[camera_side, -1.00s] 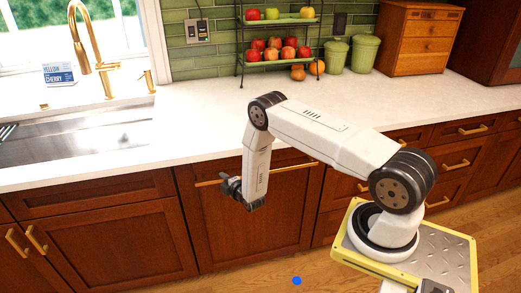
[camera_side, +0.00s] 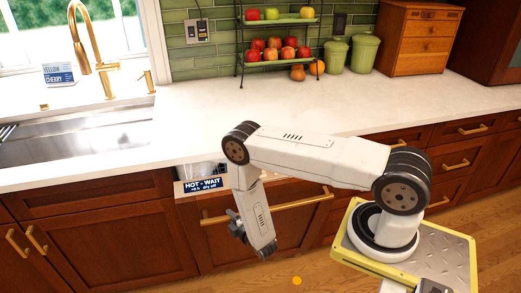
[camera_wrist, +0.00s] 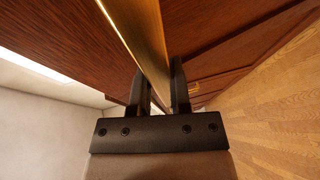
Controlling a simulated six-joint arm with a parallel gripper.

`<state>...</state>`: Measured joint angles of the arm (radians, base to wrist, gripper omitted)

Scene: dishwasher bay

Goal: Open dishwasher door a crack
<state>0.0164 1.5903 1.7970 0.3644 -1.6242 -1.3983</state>
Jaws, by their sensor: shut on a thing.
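The dishwasher door (camera_side: 205,250) is a dark wood panel, tilted forward so a narrow gap shows along its top under the counter. A blue label (camera_side: 202,184) reading "HOT - WAIT" shows on its top edge, with a smaller, hard-to-read line below. The brass bar handle (camera_side: 300,203) crosses the upper door. My gripper (camera_side: 236,222) is at the handle's left part. In the wrist view its two dark fingers (camera_wrist: 159,75) are shut around the brass handle (camera_wrist: 137,25), one on each side. The arm partly hides the gap and handle.
The white counter (camera_side: 270,135) overhangs the door. A steel sink (camera_side: 85,135) lies left, above cabinet doors with brass pulls (camera_side: 25,243). Drawers (camera_side: 450,160) stand right. The wood floor (camera_side: 320,265) before the door looks clear; an orange dot (camera_side: 297,281) shows there.

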